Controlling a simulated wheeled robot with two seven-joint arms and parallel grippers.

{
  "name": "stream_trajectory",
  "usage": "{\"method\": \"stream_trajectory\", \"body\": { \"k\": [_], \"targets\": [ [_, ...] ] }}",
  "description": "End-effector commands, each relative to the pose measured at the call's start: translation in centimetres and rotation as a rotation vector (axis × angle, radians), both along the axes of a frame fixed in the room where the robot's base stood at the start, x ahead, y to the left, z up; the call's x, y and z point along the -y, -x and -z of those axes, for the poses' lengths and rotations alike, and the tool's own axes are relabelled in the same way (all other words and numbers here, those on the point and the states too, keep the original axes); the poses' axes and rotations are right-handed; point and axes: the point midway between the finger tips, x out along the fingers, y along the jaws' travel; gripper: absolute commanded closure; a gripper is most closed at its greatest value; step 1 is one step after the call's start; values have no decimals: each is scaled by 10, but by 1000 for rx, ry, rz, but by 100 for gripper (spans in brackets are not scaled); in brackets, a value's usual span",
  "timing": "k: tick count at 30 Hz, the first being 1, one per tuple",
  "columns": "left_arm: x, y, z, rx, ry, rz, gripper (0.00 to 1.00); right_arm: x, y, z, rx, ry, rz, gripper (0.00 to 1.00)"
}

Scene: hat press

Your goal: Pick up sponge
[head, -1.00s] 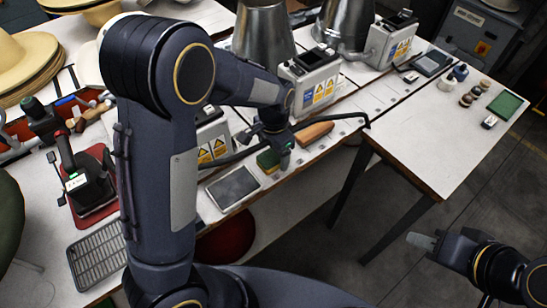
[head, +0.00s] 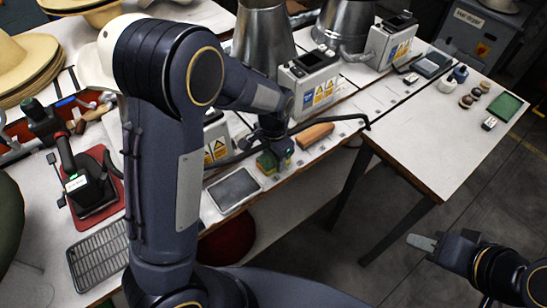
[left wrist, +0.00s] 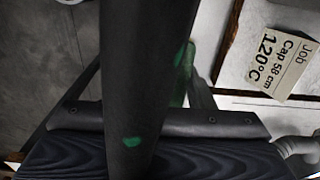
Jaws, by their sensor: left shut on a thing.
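The sponge (head: 267,163), a small green and yellow block, is at the table's front edge in the head view, between the dark grey tablet-like plate and a brown wooden-looking piece. My left gripper (head: 276,155) comes down over it and is shut on it, hiding its right part. I cannot tell whether the sponge touches the table. In the left wrist view a dark part fills the middle, with a green patch (left wrist: 186,72) beside it that I cannot identify surely. My right gripper (head: 422,242) hangs over the floor at lower right, away from the table; its finger gap is unclear.
The grey plate (head: 234,190) lies just left of the sponge and the brown piece (head: 314,135) just right. A black cable or bar (head: 340,119) runs close by. A control box (head: 311,84) stands behind. The right table end (head: 425,140) has free room.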

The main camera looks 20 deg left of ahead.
Motion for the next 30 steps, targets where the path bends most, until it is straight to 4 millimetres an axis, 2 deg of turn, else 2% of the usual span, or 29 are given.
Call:
{"method": "stream_trajectory", "body": {
  "k": [5,10,14,18,24,30],
  "targets": [
    [0,0,-9,2,1,0,72,0,0,-1,0,0,0,66],
    [1,-1,-34,5,4,0,72,0,0,-2,0,0,0,66],
    [18,15,-59,6,5,6,72,0,0,-2,0,0,0,66],
    [38,35,-93,7,6,7,72,0,0,-2,0,0,0,66],
    [71,70,-112,4,2,7,72,0,0,2,0,0,0,66],
    [92,91,-125,1,1,3,72,0,0,3,0,0,0,66]
  ]
}}
